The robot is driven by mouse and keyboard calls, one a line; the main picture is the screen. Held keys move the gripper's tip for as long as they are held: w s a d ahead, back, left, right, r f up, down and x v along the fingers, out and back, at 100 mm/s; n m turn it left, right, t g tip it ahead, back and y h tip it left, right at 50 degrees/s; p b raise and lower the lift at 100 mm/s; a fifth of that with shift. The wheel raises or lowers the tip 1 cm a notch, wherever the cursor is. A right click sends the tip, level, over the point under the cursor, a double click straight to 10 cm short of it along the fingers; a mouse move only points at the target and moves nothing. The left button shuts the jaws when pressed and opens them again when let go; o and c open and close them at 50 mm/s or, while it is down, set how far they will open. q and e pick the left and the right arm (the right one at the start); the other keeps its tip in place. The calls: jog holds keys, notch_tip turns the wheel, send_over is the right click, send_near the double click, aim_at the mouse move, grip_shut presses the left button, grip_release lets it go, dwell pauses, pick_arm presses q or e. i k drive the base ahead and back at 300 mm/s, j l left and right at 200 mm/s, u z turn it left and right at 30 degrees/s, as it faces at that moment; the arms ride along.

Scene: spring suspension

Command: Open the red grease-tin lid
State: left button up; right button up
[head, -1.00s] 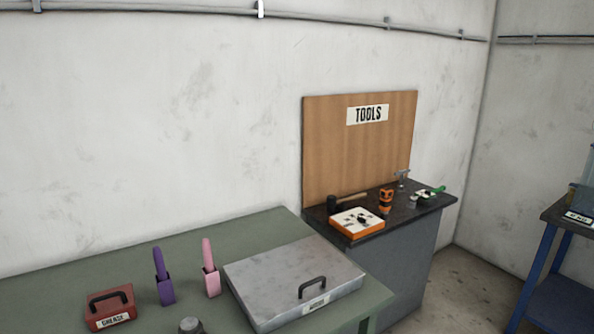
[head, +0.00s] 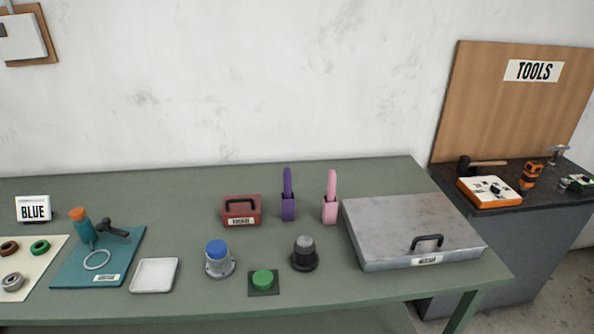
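The red grease tin (head: 241,216) stands on the green table, near the middle of the head view. Its lid is shut and has a black handle (head: 240,202) on top. A white label is on its front face. Neither of my grippers shows in the head view.
Right of the tin stand a purple holder (head: 288,204), a pink holder (head: 330,207) and a large metal case (head: 400,230). In front are a blue-capped part (head: 218,257), a green button (head: 262,279) and a dark knob (head: 305,253). A white tray (head: 155,275) lies front left.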

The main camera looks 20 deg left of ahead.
aim_at(240, 205)
jog(key=i+j+u, duration=0.15)
jog(key=u, duration=0.2)
jog(key=i+j+u, duration=0.15)
jog(key=j+u, duration=0.2)
jog(key=i+j+u, duration=0.1)
jog(key=u, duration=0.25)
jog(key=i, duration=0.1)
